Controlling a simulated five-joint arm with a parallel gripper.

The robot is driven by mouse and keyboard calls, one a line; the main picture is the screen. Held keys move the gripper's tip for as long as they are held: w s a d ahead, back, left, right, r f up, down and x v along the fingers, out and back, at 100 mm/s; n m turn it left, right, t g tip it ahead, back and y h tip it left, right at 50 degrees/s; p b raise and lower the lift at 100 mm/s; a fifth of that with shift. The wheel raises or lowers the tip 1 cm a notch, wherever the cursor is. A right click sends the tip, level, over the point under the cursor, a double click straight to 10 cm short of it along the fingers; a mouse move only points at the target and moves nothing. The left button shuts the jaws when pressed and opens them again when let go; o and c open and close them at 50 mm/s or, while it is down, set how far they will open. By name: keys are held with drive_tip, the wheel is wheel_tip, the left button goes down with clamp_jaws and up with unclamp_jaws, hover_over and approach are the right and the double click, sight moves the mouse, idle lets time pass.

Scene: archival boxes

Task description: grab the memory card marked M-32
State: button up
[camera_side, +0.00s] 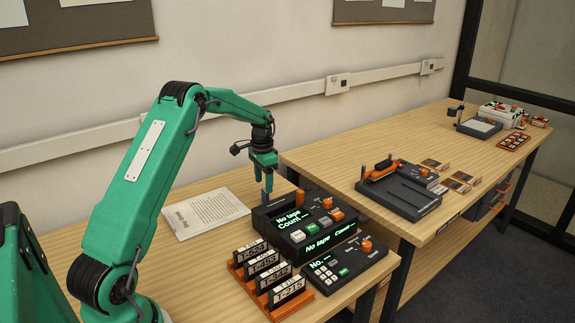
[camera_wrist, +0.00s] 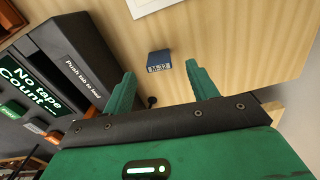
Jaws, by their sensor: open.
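A small dark blue memory card (camera_wrist: 159,60) lies on the wooden table in the wrist view. Its white label looks like M-32, though the print is small. My gripper (camera_wrist: 160,70) is open and empty, with its two green fingers spread. The card shows between the fingertips and slightly beyond them, touching neither. In the side view my gripper (camera_side: 265,183) points down above the table, behind the black tape reader. The card is hard to make out there, close under the fingers.
The black tape reader (camera_wrist: 75,50) stands close left of my fingers in the wrist view. In the side view, a printed sheet (camera_side: 205,213) lies left of my gripper. A rack of labelled T- cartridges (camera_side: 270,275) stands in front. A second table (camera_side: 330,165) holds other devices.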

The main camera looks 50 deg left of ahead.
sight(265, 195)
drive_tip(key=shift+f, duration=0.5)
drive_tip(key=shift+w+d+f, duration=0.1)
drive_tip(key=shift+f, duration=2.5)
drive_tip(key=c, duration=1.1)
drive_tip(key=shift+o, duration=0.2)
drive_tip(key=shift+r, duration=0.1)
